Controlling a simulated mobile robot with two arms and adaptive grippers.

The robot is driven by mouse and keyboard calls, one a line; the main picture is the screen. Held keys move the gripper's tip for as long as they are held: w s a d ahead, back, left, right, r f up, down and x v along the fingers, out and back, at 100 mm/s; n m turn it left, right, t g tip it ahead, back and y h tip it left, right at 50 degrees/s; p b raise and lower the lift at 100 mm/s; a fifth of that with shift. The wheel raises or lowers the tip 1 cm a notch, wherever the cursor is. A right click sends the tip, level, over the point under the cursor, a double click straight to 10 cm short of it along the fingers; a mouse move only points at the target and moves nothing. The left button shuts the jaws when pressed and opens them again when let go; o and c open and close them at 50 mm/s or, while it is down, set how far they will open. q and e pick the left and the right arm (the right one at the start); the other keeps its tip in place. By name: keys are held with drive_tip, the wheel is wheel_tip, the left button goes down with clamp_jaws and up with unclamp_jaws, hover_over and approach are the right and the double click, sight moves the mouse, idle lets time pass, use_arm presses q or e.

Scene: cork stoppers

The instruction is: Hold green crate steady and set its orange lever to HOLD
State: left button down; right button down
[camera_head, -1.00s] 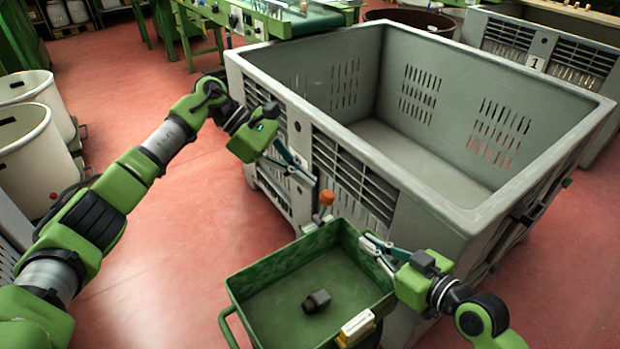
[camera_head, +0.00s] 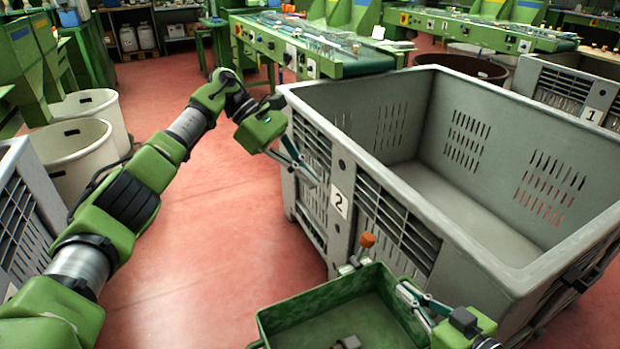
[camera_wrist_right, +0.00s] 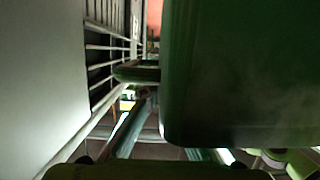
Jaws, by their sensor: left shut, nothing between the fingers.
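The green crate (camera_head: 284,319) is at the bottom of the head view, partly cut off, beside a big grey bin. My right gripper (camera_head: 403,288) is at the crate's right rim. In the right wrist view its fingers are parted beside the crate's dark green wall (camera_wrist_right: 240,80); whether they clamp it is unclear.
The large grey bin (camera_head: 460,240), labelled 2, stands just behind the crate. A dark block (camera_head: 347,342) lies in the crate. White tubs (camera_head: 75,150) stand at left and a green conveyor (camera_head: 340,62) at the back. Red floor (camera_head: 210,270) is clear between.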

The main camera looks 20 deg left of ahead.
use_arm(q)
drive_tip(key=n+t+h, duration=0.2)
drive_tip(key=t, duration=0.1)
approach(367, 240)
drive_tip(key=w+d+f, duration=0.2)
drive_tip(key=d+f, duration=0.1)
drive_tip(key=f, duration=0.2)
drive_tip(key=shift+d+f, duration=0.3)
drive_tip(key=shift+d, duration=0.05)
idle(0.4)
drive_tip(key=shift+w, duration=0.1)
